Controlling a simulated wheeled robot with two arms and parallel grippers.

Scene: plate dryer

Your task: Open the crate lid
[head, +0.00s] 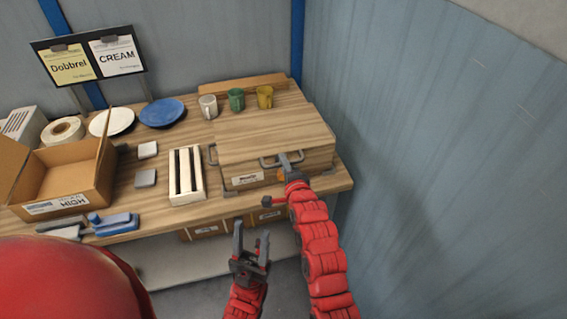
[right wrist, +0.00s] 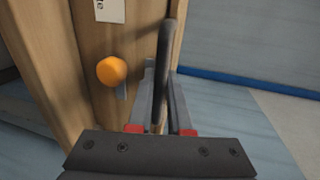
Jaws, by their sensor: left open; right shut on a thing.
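The wooden crate (head: 243,178) stands at the right end of the table. Its flat lid (head: 265,132) lies over the top and looks closed. A dark handle (head: 268,162) is on the front; in the right wrist view the handle (right wrist: 168,45) is a dark bar. My right gripper (head: 288,162) is shut on this handle, and its fingers (right wrist: 160,90) lie on either side of the bar. An orange knob (right wrist: 111,71) is on the wood beside them. My left gripper (head: 252,245) is open and empty, in front of the table and below its edge.
Three mugs, white (head: 208,106), green (head: 236,99) and yellow (head: 265,96), stand behind the lid. A white slotted rack (head: 187,175) is left of the crate. A cardboard box (head: 65,175) and plates (head: 162,112) are farther left. A blue wall (head: 430,120) rises at right.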

